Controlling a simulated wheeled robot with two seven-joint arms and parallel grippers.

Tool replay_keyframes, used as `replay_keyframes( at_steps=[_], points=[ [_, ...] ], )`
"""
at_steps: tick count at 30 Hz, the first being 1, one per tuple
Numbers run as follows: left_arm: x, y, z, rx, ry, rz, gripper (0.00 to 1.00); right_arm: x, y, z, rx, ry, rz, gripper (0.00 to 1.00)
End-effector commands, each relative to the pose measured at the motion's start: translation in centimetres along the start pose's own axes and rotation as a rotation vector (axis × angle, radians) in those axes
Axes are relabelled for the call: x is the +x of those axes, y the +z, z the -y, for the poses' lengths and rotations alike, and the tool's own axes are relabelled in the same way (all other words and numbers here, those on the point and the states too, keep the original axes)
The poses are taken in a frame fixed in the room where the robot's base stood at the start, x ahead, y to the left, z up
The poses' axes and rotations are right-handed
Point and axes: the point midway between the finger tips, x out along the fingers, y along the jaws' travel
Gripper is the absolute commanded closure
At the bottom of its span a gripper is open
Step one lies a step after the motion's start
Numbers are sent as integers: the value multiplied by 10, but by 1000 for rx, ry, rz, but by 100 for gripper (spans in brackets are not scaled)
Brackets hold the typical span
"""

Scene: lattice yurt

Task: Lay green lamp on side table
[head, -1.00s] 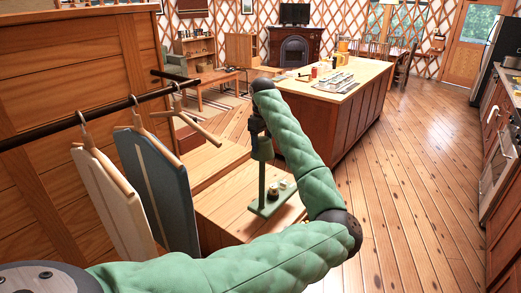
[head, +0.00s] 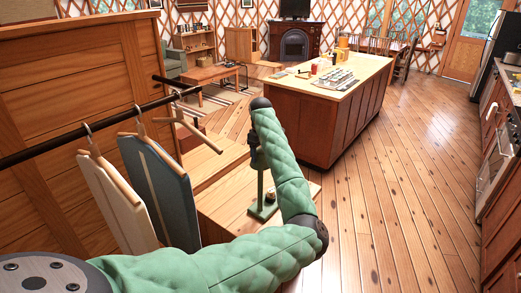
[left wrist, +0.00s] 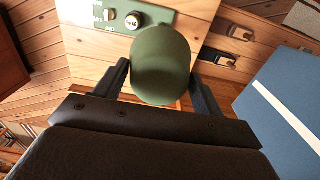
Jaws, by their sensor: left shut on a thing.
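The green lamp (head: 261,190) stands upright, with a thin post and a flat base, over a light wooden table-like top (head: 232,192). I cannot tell whether its base touches that top. The green forearm hides part of the lamp in the head view. In the left wrist view the rounded green lamp head (left wrist: 160,52) sits between both fingers, with the base and its round knobs behind it. My left gripper (left wrist: 160,80) is shut on the lamp head; it also shows in the head view (head: 257,158), partly hidden by my arm. My right gripper is not in view.
A clothes rail (head: 75,133) with hanging garments, one of them blue (head: 160,190), is close at the left. A wooden island (head: 335,110) with items on top stands beyond. Open plank floor (head: 390,200) lies to the right.

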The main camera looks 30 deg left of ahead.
Motion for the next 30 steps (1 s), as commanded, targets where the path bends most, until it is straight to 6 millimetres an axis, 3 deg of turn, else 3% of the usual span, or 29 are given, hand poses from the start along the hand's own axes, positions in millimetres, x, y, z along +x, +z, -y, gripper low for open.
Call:
replay_keyframes(
  at_steps=[6, 7, 10, 23, 30],
  points=[
    [3, 0, 0, 0, -1, 0, 86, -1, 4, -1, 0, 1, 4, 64],
    [4, 0, 0, 0, -2, 1, 29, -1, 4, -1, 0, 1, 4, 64],
    [4, 0, 0, 0, -2, 1, 9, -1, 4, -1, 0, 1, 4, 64],
    [-2, 0, 0, 0, 0, -1, 9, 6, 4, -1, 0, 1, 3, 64],
    [-35, -1, 0, -1, 2, -2, 9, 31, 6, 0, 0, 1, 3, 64]
  ],
)
